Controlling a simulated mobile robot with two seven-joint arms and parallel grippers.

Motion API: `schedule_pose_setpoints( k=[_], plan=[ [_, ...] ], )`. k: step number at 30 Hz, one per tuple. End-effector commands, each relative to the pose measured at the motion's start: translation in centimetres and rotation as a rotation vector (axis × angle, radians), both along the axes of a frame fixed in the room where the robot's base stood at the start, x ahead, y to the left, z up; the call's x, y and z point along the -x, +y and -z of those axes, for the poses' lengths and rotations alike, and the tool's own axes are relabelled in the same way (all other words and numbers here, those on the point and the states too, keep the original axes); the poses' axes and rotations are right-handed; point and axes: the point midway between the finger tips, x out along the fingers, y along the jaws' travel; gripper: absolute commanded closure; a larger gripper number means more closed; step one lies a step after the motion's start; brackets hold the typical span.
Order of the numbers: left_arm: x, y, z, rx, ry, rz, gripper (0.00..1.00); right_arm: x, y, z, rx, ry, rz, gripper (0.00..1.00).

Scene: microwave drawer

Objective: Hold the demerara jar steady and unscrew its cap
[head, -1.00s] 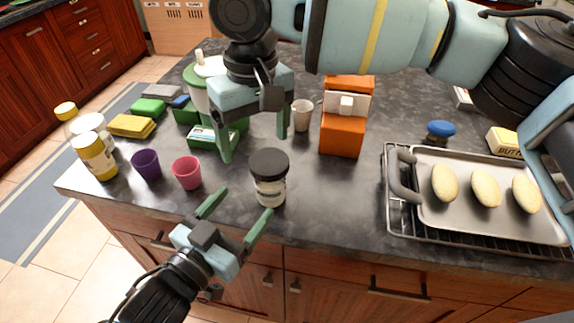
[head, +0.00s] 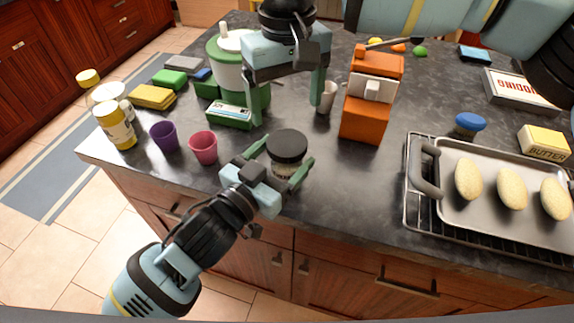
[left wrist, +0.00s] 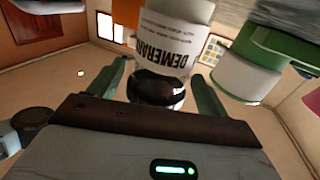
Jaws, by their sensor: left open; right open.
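The demerara jar (head: 283,171) stands upright on the dark counter near its front edge, with a wide black cap (head: 287,145) on top. In the left wrist view its white label (left wrist: 170,48) reads DEMERARA. My left gripper (head: 287,154) is open, with one green finger on each side of the jar; I cannot tell whether they touch it. The fingers also flank it in the left wrist view (left wrist: 160,82). My right gripper (head: 289,113) is open and empty, pointing down just behind and above the cap.
A pink cup (head: 204,149) and a purple cup (head: 164,137) stand left of the jar. A baking tray (head: 455,208) on a rack is at right. Counter between jar and rack is clear.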

Motion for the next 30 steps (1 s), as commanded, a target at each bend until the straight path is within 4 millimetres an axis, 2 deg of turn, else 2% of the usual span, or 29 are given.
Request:
schedule_pose_setpoints(
  k=[6,15,30],
  plan=[
    [-1.17,-0.92,-0.02,0.001,-0.001,0.001,0.23,0.00,0.01,0.00,0.000,0.000,0.000,0.17],
    [-1.29,-0.97,0.01,0.000,0.000,0.001,0.24,0.00,0.01,0.00,0.000,0.000,0.000,0.17],
    [-1.27,-0.94,0.01,0.000,0.000,0.001,0.89,0.00,0.01,0.00,0.000,0.000,0.000,0.17]
  ],
)
